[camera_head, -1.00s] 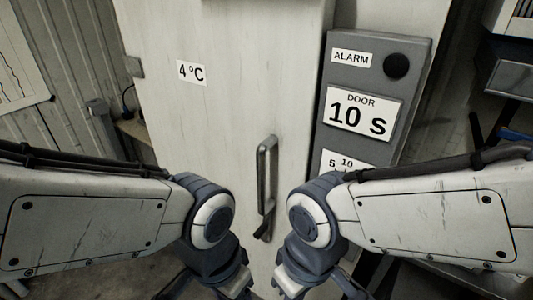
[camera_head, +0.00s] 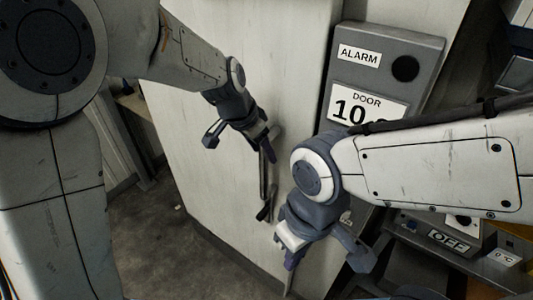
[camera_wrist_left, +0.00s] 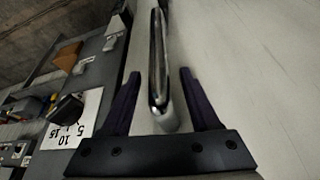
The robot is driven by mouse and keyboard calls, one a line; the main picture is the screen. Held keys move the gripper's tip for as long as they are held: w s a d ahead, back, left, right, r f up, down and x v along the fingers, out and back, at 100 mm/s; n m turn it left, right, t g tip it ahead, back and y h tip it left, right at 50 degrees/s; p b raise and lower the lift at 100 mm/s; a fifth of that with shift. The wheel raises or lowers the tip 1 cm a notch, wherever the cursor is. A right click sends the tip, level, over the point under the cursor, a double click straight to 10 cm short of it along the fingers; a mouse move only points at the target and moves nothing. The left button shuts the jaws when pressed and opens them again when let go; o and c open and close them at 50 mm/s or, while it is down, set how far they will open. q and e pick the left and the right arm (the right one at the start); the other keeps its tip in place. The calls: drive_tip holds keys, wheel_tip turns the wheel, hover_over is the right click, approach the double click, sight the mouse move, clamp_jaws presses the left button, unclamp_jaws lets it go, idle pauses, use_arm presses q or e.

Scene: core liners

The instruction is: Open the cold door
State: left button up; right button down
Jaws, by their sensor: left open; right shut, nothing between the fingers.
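The cold door (camera_head: 215,190) is a tall, pale panel that looks shut. Its upright metal bar handle (camera_head: 264,180) is near its right edge; a dark piece is at the handle's lower end. My left gripper (camera_head: 263,146) is open at the handle's upper part, which it partly hides in the head view. In the left wrist view the handle (camera_wrist_left: 158,60) runs between the two spread fingers (camera_wrist_left: 158,88), with gaps on both sides. My right gripper (camera_head: 292,260) is shut and empty, low and to the right of the handle, in front of the door's lower right edge.
A grey alarm panel (camera_head: 380,60) with a DOOR sign stands right of the door, partly hidden by my right arm. An OFF-labelled unit (camera_head: 448,240) is at lower right. Bare floor (camera_head: 155,235) shows at lower left.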

use_arm(q)
drive_tip(key=shift+p+x, duration=0.3)
drive_tip(key=shift+x, duration=1.95)
clamp_jaws()
drive_tip(key=shift+r, duration=0.1)
